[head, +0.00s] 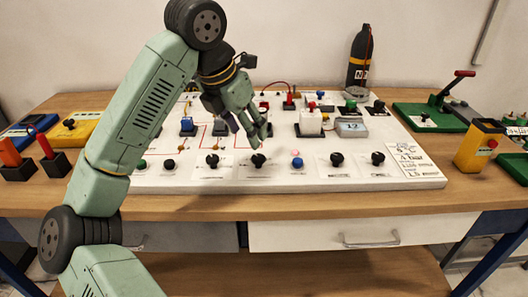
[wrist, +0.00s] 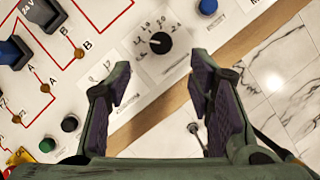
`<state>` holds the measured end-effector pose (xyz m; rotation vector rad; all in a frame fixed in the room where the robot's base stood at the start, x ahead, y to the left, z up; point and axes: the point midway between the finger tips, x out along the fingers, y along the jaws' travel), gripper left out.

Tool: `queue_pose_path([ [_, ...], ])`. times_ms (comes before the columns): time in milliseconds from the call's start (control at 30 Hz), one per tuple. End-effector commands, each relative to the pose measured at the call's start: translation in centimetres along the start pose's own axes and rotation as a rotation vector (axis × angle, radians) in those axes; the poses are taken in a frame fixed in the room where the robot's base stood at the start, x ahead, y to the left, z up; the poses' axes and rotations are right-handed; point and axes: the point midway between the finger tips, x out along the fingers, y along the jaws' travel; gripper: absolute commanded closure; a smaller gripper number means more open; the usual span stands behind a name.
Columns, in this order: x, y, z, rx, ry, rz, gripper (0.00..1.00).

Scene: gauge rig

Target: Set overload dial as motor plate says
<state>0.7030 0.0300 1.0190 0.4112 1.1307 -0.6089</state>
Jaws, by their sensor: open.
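My gripper (head: 254,130) is open and empty above the front part of the white panel. In the wrist view its two dark fingers (wrist: 160,82) are spread wide. A black round dial (wrist: 160,43) lies ahead of the fingertips, apart from them, with a number scale around its upper side. A white mark on the dial points to the left. In the head view several black knobs stand in the front row, one (head: 258,160) just below my gripper. I cannot read which is labelled overload. No motor plate is clearly readable.
The white panel (head: 330,181) lies on a wooden table (head: 300,205). A card with handwritten values (head: 408,160) is at its right. A dark bottle (head: 359,60) stands behind.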

Motion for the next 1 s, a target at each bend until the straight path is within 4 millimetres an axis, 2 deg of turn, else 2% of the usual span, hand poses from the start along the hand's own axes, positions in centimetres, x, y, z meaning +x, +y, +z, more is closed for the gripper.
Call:
queue_pose_path([
  [300,5.9,-0.2,0.1,0.002,-0.002,-0.007,0.52],
  [500,8.3,-0.2,0.1,0.003,-0.004,-0.006,0.52],
  [867,9.0,-0.2,0.1,0.003,-0.004,-0.003,0.52],
  [1000,9.0,-0.2,0.1,0.003,-0.004,-0.004,0.6],
])
